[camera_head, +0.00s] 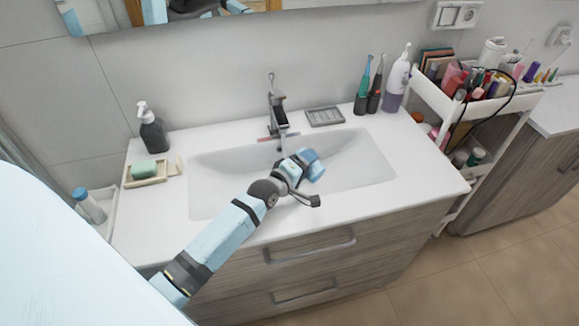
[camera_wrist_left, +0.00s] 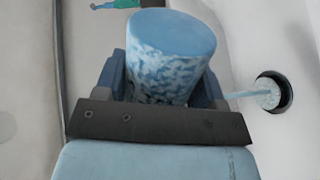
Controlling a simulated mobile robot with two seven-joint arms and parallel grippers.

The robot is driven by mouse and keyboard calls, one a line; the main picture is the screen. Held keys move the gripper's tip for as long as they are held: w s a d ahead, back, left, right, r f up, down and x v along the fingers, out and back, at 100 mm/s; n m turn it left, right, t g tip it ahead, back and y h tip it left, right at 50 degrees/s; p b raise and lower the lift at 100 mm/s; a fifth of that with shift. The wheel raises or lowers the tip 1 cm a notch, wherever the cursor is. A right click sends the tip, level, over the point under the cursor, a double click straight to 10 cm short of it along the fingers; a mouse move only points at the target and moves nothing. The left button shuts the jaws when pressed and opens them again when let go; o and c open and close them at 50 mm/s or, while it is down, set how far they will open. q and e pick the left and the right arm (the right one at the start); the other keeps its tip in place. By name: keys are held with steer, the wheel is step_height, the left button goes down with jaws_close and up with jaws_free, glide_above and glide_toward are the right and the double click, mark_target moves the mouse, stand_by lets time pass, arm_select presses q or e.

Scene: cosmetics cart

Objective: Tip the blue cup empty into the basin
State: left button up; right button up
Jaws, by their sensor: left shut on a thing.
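The blue cup (camera_head: 313,166) is held tilted over the white basin (camera_head: 365,168). My left gripper (camera_head: 301,161) is shut on it. In the left wrist view the cup (camera_wrist_left: 172,55) sits between the fingers, with mottled blue sides and a plain blue round end. I cannot tell whether that end is its base or its contents. A thin pale blue streak (camera_wrist_left: 240,94) runs beside the cup to the dark-rimmed drain (camera_wrist_left: 272,93). Whether it comes from the cup or the tap is unclear. My right gripper is not in view.
The tap (camera_head: 277,103) stands behind the basin, close to the cup. A soap dish (camera_head: 146,181) and dark pump bottle (camera_head: 152,130) stand left. Toothbrush holders and a white bottle (camera_head: 397,80) stand back right. A loaded cart (camera_head: 450,107) is further right.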

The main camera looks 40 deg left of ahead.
arm_select(q)
steer(key=shift+w+a+f+n, duration=0.1)
steer(key=shift+a+f+n, duration=0.1)
steer(key=shift+a+n, duration=0.25)
steer(key=shift+a+r+n+h+p, duration=0.2)
steer(key=shift+r+n+h+p, duration=0.15)
steer(key=shift+n+p, duration=0.25)
stand_by(0.4)
steer(key=shift+n, duration=0.35)
steer(key=shift+a+r+n, duration=0.15)
steer(key=shift+n, duration=0.15)
